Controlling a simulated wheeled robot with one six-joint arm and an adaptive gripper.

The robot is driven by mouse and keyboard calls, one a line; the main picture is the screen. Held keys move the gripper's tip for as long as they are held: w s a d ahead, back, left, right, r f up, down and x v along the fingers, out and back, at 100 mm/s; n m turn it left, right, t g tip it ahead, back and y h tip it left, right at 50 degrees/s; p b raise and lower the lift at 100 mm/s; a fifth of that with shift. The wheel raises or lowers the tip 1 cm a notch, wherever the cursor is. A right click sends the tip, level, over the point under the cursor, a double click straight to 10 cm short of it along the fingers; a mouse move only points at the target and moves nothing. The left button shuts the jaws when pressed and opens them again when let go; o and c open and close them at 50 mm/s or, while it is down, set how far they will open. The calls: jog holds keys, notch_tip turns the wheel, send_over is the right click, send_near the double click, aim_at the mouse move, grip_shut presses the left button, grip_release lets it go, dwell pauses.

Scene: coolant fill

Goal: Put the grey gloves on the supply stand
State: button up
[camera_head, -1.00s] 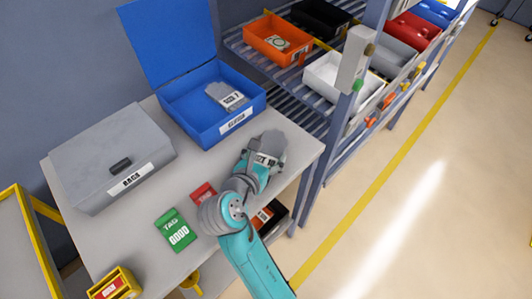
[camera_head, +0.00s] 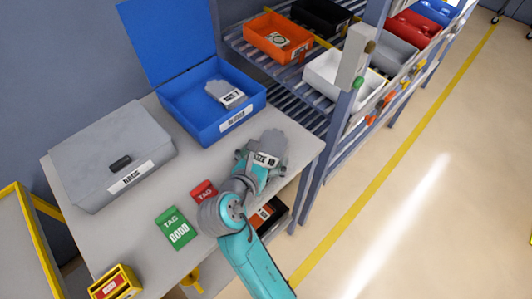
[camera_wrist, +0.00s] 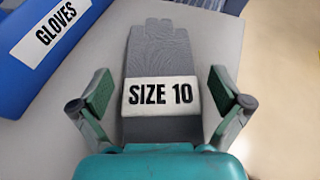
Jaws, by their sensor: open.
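Grey gloves with a white SIZE 10 band (camera_wrist: 160,92) lie on the supply stand top, near its right edge. They also show in the head view (camera_head: 272,145), partly hidden by my arm. My gripper (camera_wrist: 162,95) is open, with one finger on each side of the gloves' band and visible gaps between. Its fingers are mostly hidden in the head view. The stand's light grey top (camera_head: 150,190) is bare between the boxes and the tags. Another grey pair (camera_head: 228,93) lies in the open blue GLOVES box (camera_head: 195,128).
A closed grey BAGS box (camera_head: 105,155) is at the left. A green tag (camera_head: 175,228) and a red tag (camera_head: 203,191) lie near my arm. A yellow box (camera_head: 115,283) is at the front. A shelf rack with bins (camera_head: 277,37) stands at the back right.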

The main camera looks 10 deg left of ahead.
jog(key=v, duration=1.1)
jog(key=shift+s+r, duration=0.15)
jog(key=shift+r, duration=0.05)
